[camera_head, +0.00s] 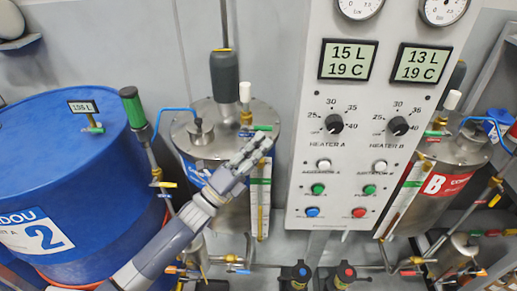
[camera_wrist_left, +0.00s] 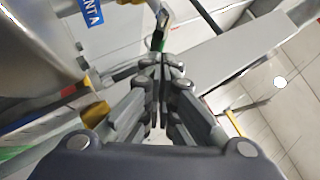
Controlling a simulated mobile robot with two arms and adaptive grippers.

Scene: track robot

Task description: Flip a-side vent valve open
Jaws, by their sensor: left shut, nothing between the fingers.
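The A-side tank (camera_head: 262,112) is a steel cylinder with a blue label, left of the control panel. The lever lies roughly level; no vent marking is readable. My right gripper is not in view.
The control panel (camera_head: 300,205) stands close right of the gripper. A level gauge (camera_head: 260,205) hangs below the lever. The B tank (camera_head: 430,200) is at right.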

